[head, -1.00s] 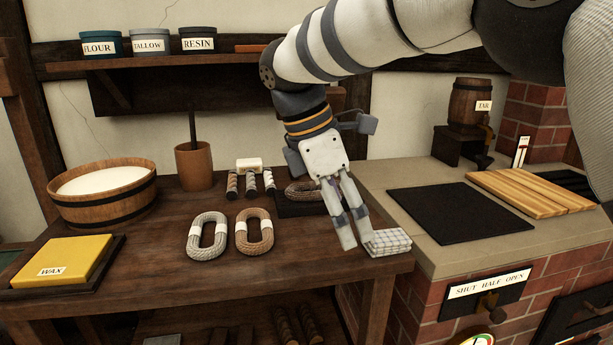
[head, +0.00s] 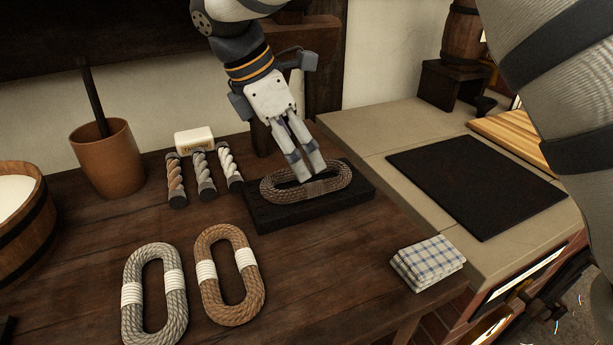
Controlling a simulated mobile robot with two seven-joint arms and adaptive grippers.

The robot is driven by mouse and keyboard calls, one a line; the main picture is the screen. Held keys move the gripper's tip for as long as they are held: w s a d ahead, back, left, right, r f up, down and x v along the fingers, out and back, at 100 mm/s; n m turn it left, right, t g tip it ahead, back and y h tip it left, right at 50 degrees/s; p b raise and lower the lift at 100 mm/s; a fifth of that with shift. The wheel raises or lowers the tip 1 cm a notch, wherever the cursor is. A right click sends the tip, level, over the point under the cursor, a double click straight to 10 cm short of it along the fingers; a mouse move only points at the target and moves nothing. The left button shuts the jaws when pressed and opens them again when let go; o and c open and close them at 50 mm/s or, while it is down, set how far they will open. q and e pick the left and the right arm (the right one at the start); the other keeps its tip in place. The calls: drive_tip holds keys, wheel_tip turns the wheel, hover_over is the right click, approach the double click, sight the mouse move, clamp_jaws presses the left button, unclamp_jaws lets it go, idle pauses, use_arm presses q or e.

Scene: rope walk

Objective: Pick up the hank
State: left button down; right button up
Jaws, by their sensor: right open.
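A dark brown hank (head: 320,189), a flat oval loop of rope with a brown band, lies on a black tray (head: 290,218) at the back of the table. My right gripper (head: 311,177) points down over this hank with its fingers apart and empty. Its fingertips overlap the middle of the loop in the picture; I cannot tell whether they touch it. A grey hank (head: 129,305) and a lighter brown hank (head: 213,283), each with white bands, lie on the wooden table in front. My left gripper is out of view.
Three short rope samples (head: 203,174) and a labelled white block (head: 194,140) lie left of the tray. A brown pot (head: 108,160) stands further left. A folded checked cloth (head: 428,262) lies at the table's right edge. A black mat (head: 475,190) lies on the stone counter.

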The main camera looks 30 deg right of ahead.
sight(316, 188)
drive_tip(key=x, duration=0.5)
drive_tip(key=shift+a+f, duration=0.15)
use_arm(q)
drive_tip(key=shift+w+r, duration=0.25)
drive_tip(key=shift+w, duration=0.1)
use_arm(e)
drive_tip(key=c, duration=1.3)
